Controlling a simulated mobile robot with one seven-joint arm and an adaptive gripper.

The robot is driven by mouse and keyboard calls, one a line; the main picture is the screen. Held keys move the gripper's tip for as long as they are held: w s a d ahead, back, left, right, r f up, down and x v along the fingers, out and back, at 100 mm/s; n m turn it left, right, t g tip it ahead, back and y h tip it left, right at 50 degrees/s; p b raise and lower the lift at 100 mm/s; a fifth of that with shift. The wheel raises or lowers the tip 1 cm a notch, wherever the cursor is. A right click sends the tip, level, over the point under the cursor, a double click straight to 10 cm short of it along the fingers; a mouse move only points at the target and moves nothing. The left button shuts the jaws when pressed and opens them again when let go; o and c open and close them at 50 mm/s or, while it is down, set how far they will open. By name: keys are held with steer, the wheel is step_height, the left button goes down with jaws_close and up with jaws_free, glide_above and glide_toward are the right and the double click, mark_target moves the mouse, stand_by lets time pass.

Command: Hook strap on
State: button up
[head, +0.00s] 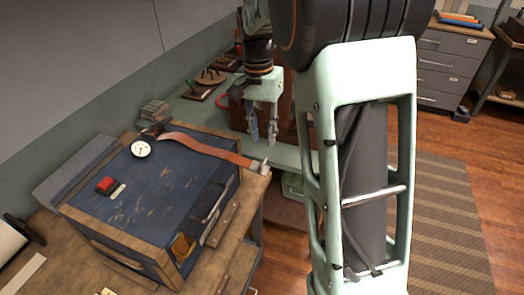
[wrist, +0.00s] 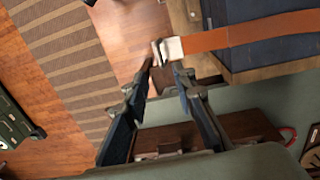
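A brown leather strap (head: 205,147) lies across the top of a blue chest with wooden edges (head: 150,190). Its pale metal end piece (head: 257,166) reaches the chest's right edge. The strap (wrist: 250,34) and its metal end (wrist: 172,48) also show in the wrist view. My gripper (head: 262,138) points down beyond the strap's metal end in the head view. In the wrist view my gripper (wrist: 164,70) has its fingers apart, with the tips close to the metal end. Whether they touch it is unclear. Nothing is seen held. I cannot make out a hook for the strap.
A round white dial (head: 141,149) and a red button (head: 105,185) are on the chest. A pegged wooden board (head: 210,76) stands on the green shelf behind. Drawers (head: 446,65) stand at the back right. Open floor with a striped rug (head: 445,220) lies at right.

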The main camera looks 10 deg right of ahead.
step_height(320, 180, down, 7)
steer(key=shift+s+d, duration=0.15)
jaws_close()
stand_by(0.5)
